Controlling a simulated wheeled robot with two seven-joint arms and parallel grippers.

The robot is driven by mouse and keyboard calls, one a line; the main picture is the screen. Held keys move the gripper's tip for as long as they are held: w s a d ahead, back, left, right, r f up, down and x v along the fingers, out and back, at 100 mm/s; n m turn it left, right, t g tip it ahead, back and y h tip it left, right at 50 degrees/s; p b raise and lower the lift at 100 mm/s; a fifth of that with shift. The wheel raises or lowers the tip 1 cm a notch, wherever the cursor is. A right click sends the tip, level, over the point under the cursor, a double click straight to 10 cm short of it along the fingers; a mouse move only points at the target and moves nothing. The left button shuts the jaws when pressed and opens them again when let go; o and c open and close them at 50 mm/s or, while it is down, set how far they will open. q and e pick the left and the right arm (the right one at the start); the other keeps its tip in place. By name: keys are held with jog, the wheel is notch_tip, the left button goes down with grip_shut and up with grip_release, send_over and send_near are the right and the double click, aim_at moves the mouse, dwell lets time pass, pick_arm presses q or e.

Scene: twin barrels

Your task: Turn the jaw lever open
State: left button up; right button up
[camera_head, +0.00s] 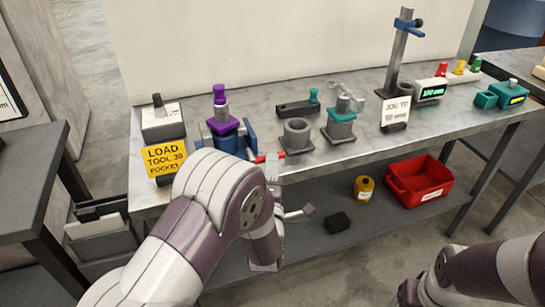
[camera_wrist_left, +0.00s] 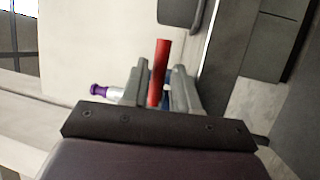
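The red jaw lever (camera_head: 268,158) sticks out to the right from the base of a blue vise-like fixture (camera_head: 240,142). A purple-topped tool (camera_head: 221,115) stands upright in this fixture. In the left wrist view the red lever (camera_wrist_left: 159,72) lies lengthwise between the two grey fingers of my left gripper (camera_wrist_left: 158,85). Some space shows beside the lever, so the fingers look open around it. In the head view my left gripper (camera_head: 272,168) is at the lever, partly hidden by my arm. My right gripper (camera_head: 408,294) is only partly in view at the bottom right.
A grey barrel (camera_head: 297,136) stands just right of the lever, with a teal-topped barrel (camera_head: 341,121) beyond it. A yellow sign (camera_head: 164,160) stands at the bench's left front. A red bin (camera_head: 420,181) and a yellow cylinder (camera_head: 364,188) are on the lower shelf.

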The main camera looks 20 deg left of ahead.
pick_arm(q)
jog(key=x, duration=0.3)
jog(key=shift+w, duration=0.2)
grip_shut()
